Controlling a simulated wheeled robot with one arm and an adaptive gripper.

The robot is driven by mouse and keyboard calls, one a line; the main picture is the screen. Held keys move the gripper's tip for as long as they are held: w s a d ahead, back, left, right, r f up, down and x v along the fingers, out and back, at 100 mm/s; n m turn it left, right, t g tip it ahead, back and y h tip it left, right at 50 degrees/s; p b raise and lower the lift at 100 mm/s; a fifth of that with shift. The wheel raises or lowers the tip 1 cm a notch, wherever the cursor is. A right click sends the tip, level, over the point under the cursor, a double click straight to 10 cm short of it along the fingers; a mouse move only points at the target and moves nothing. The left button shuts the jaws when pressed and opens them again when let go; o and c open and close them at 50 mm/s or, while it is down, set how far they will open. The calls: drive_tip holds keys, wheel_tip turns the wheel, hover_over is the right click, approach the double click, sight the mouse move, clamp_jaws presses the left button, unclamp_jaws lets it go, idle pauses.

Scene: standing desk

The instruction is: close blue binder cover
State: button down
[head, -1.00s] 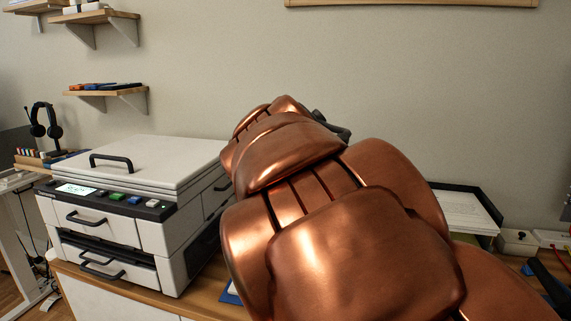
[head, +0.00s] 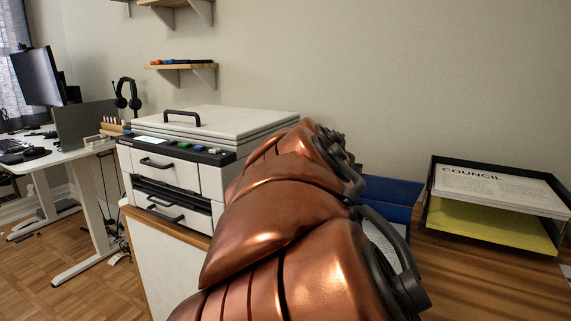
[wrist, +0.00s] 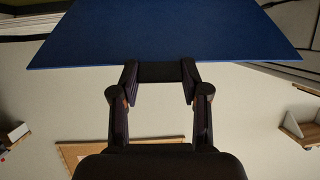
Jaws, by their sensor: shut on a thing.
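The blue binder cover (head: 392,194) stands raised behind my arm at the right of the printer in the head view. White pages (head: 384,238) show below it, partly hidden by my arm. In the wrist view, the blue cover (wrist: 165,35) fills the top middle as a wide flat panel. My gripper (wrist: 160,75) is at the cover's near edge, with one finger toward each side, and is shut on it. My arm hides the gripper in the head view.
A white printer (head: 215,125) stands left of my arm. A black paper tray (head: 430,195) with a "COUNCIL" sheet and yellow paper is at the right. Bare wooden desktop (head: 465,285) lies in front of the tray. A small shelf (head: 180,67) hangs above the printer.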

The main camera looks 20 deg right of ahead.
drive_tip(key=shift+s+a+f, duration=0.1)
drive_tip(key=shift+s+f, duration=0.05)
drive_tip(key=shift+f, duration=0.2)
drive_tip(key=shift+a, duration=0.1)
drive_tip(key=c, duration=0.6)
unclamp_jaws()
drive_tip(key=shift+r, duration=0.1)
drive_tip(key=shift+o, duration=0.2)
wheel_tip(320, 180, up, 10)
idle(0.4)
